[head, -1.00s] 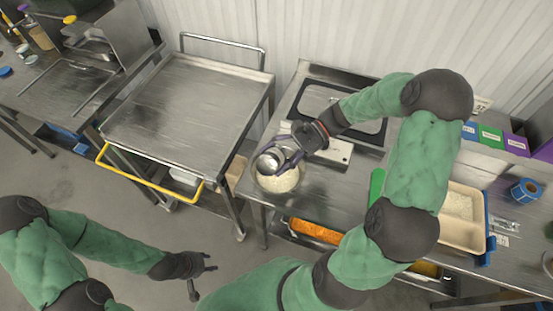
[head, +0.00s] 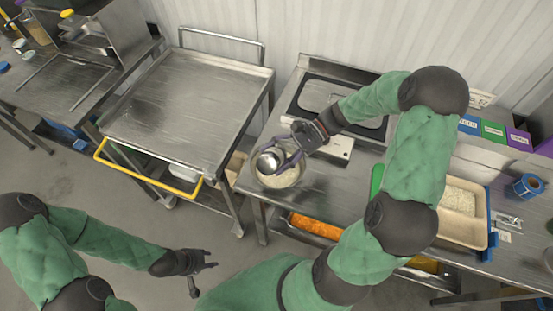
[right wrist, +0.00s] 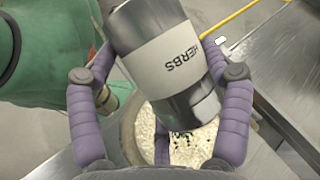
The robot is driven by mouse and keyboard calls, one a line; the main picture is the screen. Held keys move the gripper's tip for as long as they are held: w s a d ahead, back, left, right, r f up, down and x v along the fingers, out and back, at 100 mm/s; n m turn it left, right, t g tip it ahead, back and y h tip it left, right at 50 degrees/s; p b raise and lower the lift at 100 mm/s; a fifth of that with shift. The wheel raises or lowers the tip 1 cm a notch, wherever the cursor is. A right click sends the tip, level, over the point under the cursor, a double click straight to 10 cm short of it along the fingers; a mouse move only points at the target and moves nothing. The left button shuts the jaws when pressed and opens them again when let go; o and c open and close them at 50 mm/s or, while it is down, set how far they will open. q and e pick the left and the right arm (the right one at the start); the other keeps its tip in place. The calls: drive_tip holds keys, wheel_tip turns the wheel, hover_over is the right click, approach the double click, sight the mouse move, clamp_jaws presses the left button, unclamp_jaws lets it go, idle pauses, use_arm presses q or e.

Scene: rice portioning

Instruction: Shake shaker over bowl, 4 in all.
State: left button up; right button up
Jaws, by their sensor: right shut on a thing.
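The shaker (right wrist: 165,60), a metal cylinder with a white "HERBS" label, is held tilted between the purple fingers of my right gripper (right wrist: 160,110). In the head view the shaker (head: 269,161) shows its round metal end above the bowl (head: 290,184). My right gripper (head: 297,150) is shut on it there too. The bowl holds white rice (right wrist: 190,145) with dark specks on it, seen below the shaker in the right wrist view. My left gripper (head: 207,262) hangs low over the floor, away from the counter; its finger opening is unclear.
The bowl stands near the left end of the steel counter (head: 252,182). A tray of rice (head: 467,232) and blue tape (head: 527,186) are to the right. An orange-filled pan (head: 315,227) is below the counter edge. An empty steel cart (head: 185,105) stands left.

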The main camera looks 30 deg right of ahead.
wheel_tip(320, 180, up, 3)
drive_tip(key=shift+f+p, duration=0.1)
drive_tip(key=shift+p, duration=0.85)
drive_tip(key=shift+f, duration=0.15)
drive_tip(key=shift+f+b, duration=1.05)
drive_tip(key=shift+f, duration=0.5)
drive_tip(key=shift+r, duration=0.1)
wheel_tip(320, 180, up, 3)
drive_tip(key=p, duration=0.3)
